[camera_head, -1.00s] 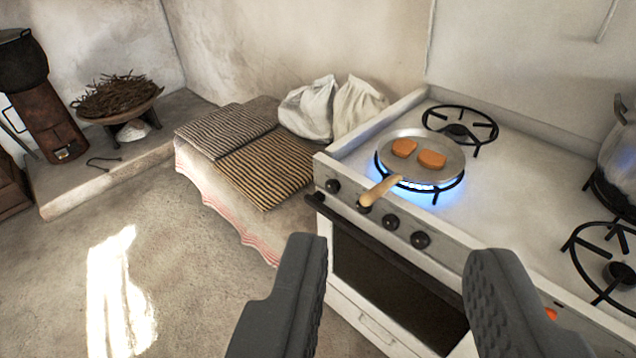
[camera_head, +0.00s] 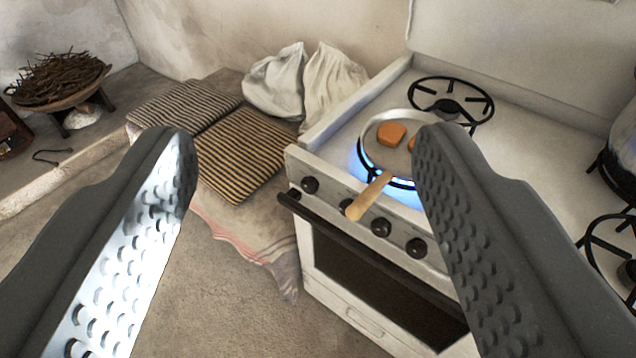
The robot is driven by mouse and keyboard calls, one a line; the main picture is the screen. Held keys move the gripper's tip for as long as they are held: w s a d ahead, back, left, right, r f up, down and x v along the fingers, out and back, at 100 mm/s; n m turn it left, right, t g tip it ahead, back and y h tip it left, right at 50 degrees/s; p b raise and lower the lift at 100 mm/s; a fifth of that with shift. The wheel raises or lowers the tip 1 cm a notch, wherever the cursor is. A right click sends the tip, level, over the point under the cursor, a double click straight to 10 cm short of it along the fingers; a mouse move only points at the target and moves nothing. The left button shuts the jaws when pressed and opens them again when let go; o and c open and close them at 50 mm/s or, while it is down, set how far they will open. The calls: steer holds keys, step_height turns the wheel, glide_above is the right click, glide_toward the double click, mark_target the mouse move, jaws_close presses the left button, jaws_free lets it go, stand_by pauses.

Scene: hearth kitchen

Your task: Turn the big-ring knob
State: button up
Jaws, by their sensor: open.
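A row of dark round knobs runs along the white stove's front panel: a left knob (camera_head: 310,185), one partly behind the pan handle (camera_head: 370,195), then a third (camera_head: 381,227) and a fourth (camera_head: 416,248). I cannot tell which is the big-ring knob. Blue flame burns on the front-left ring (camera_head: 400,183) under a frying pan (camera_head: 372,131) holding orange-brown pieces. My gripper (camera_head: 305,140) is open and empty, its two ridged fingers wide apart in the foreground. The right finger hides part of the pan and panel. The fingers appear apart from the knobs.
The pan's wooden handle juts over the stove's front edge. A dark oven rail (camera_head: 375,265) runs below the knobs. Striped cushions (camera_head: 243,155) and white sacks (camera_head: 305,82) lie left of the stove. A glass pot (camera_head: 622,150) stands at right.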

steer(key=w+a+f+m+t+h+p, duration=0.1)
steer(key=w+a+f, duration=0.2)
steer(key=w+f, duration=0.65)
steer(key=w+a+f+t+p, duration=0.15)
steer(key=w+f, duration=0.45)
steer(key=w, duration=0.6)
steer(key=m+h+p, duration=0.1)
steer(key=h+p, duration=0.2)
steer(key=h, duration=0.3)
glide_toward(345, 215)
steer(key=w+a+r, duration=0.3)
steer(key=a+r, duration=0.2)
steer(key=r, duration=0.3)
steer(key=s+d+f+n+t+h+p, duration=0.15)
steer(key=s+f+h, duration=0.35)
steer(key=f, duration=0.7)
steer(key=shift+y, duration=0.6)
steer(key=b+x, duration=0.1)
steer(key=x, duration=0.3)
steer(key=b+x, duration=0.1)
steer(key=x, duration=0.3)
steer(key=b+x, duration=0.1)
steer(key=x, duration=0.3)
steer(key=shift+d+r, duration=0.25)
steer(key=shift+d, duration=0.3)
